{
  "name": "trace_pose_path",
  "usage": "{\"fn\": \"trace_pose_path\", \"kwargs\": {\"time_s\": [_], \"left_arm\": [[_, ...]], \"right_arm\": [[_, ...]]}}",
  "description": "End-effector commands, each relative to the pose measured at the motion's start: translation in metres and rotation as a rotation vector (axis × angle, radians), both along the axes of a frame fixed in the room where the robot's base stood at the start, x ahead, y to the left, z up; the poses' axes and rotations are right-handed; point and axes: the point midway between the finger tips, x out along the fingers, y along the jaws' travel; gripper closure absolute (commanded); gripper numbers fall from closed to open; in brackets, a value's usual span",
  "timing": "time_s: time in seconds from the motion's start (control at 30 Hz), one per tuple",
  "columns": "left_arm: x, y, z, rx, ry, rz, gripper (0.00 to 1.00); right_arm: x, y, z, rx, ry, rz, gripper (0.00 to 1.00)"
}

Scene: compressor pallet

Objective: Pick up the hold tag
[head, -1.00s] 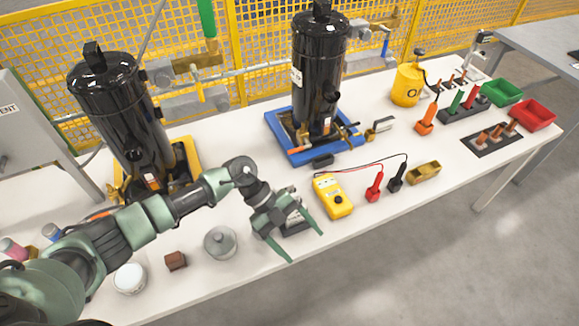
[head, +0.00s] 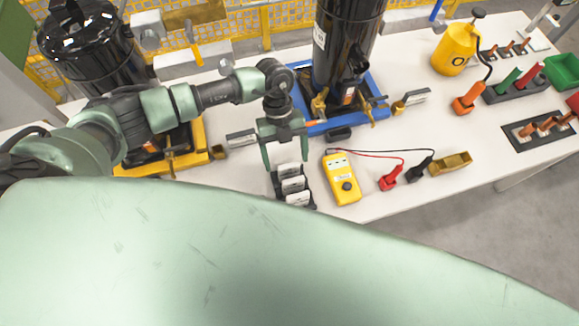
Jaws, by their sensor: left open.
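A black rack (head: 279,191) on the white table holds several white-faced tags (head: 293,185), one behind another. They look like the hold tags; their lettering is too small to read. My left gripper (head: 285,163) points down over the back end of the rack. Its jaws are open, one finger on each side of the rearmost tag (head: 288,169) in the picture. I cannot tell how far above that tag the fingertips are, or whether they touch it. Nothing is held. My right gripper is not in view.
A yellow meter (head: 342,180) lies just right of the rack, its leads running to red (head: 390,178) and black (head: 419,169) clamps. A blue tray (head: 372,108) with a black tank (head: 345,45) stands behind. A large green part of mine covers the foreground.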

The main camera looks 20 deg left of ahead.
Motion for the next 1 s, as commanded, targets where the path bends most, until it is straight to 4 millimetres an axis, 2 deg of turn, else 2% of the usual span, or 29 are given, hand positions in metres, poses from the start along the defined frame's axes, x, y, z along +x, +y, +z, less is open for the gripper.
{"fn": "trace_pose_path", "kwargs": {"time_s": [0.13,0.3,0.57,0.7,0.8,1.0], "left_arm": [[-0.009,-0.009,-0.017,0.0,0.005,0.0,0.18],[-0.014,-0.012,-0.037,-0.001,0.002,0.0,0.18],[-0.014,-0.012,-0.041,-0.001,-0.001,-0.001,0.18],[-0.014,-0.012,-0.04,-0.001,-0.001,0.0,0.57],[-0.014,-0.012,-0.04,-0.001,-0.001,0.0,0.82],[-0.014,-0.012,-0.04,-0.001,-0.001,0.0,0.83]], "right_arm": [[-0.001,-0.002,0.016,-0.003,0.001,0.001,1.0],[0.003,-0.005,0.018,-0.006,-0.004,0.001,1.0],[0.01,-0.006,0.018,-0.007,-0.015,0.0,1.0],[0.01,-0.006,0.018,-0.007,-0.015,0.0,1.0],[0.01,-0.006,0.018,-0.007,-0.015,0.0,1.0],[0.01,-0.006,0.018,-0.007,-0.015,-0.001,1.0]]}}
